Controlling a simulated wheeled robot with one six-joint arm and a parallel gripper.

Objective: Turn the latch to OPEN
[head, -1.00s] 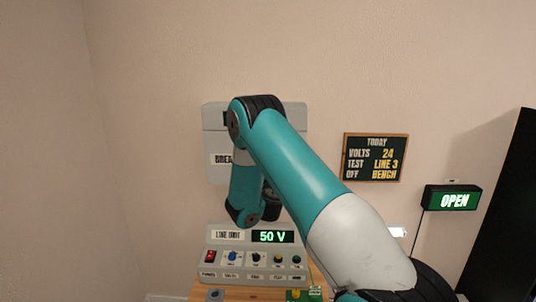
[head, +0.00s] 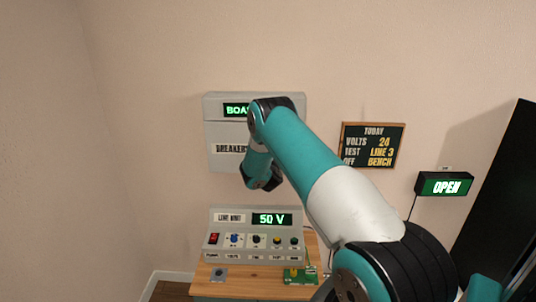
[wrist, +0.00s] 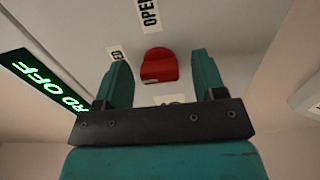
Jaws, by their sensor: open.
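The latch is a red knob (wrist: 159,66) on a pale panel in the wrist view. An OPEN label (wrist: 149,13) is above it, and a second label (wrist: 117,53), partly hidden by a finger, is to its left. My gripper (wrist: 162,75) is open, with one teal finger on each side of the knob in the picture. I cannot tell whether the fingers touch it or how far off it is. In the head view my arm hides the latch and the gripper in front of the wall box (head: 214,136).
A green display reading "RD OFF" (wrist: 42,82) is at the left in the wrist view. Below the wall box, a line unit (head: 235,219) showing 50 V stands on a wooden bench (head: 248,284).

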